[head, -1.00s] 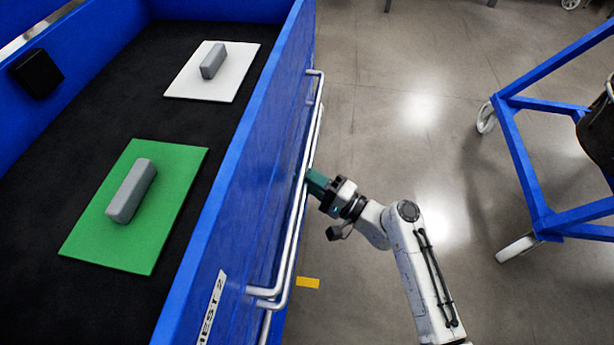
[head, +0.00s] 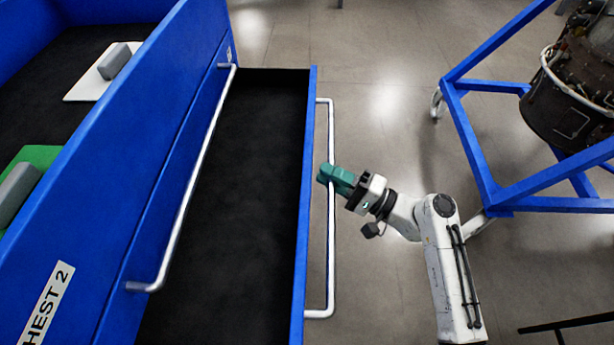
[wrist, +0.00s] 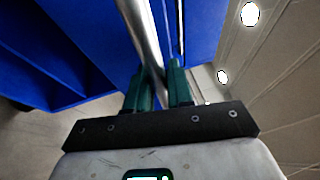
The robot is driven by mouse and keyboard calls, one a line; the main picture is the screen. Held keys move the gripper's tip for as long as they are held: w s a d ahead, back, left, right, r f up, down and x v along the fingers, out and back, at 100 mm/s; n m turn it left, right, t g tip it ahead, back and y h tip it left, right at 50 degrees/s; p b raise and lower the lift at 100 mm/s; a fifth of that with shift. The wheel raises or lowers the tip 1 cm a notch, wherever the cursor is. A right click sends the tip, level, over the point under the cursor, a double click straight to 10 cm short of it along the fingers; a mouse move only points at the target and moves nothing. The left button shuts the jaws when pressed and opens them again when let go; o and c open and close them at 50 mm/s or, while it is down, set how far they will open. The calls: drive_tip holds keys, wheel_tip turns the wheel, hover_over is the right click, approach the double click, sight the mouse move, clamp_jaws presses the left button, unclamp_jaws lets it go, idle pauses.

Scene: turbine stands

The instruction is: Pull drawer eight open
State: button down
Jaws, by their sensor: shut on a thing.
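A blue drawer (head: 309,190) of the chest marked "HEST 2" stands pulled out in the head view. Its dark inside looks empty. No drawer number can be read. The drawer's silver bar handle (head: 331,260) runs along its outer face. My gripper (head: 330,175) is shut on this handle, near the middle of its length. In the wrist view the green fingers (wrist: 157,88) stand on either side of the silver bar. The blue drawer front fills the area behind the bar.
Another silver handle (head: 190,185) is on the chest side above the drawer. The open chest top holds a white board (head: 88,88) and a green board (head: 38,156) with grey blocks. A blue wheeled stand (head: 468,130) with a turbine (head: 575,85) is on the right. Floor lies between.

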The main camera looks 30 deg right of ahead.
drive_tip(key=s+d, duration=0.6)
drive_tip(key=d, duration=0.2)
drive_tip(key=shift+b, duration=0.3)
drive_tip(key=shift+d, duration=0.1)
drive_tip(key=c, duration=1.1)
unclamp_jaws()
drive_tip(key=v, duration=1)
drive_tip(key=shift+s+d, duration=0.2)
drive_tip(key=shift+s, duration=0.1)
drive_tip(key=shift+f, duration=0.15)
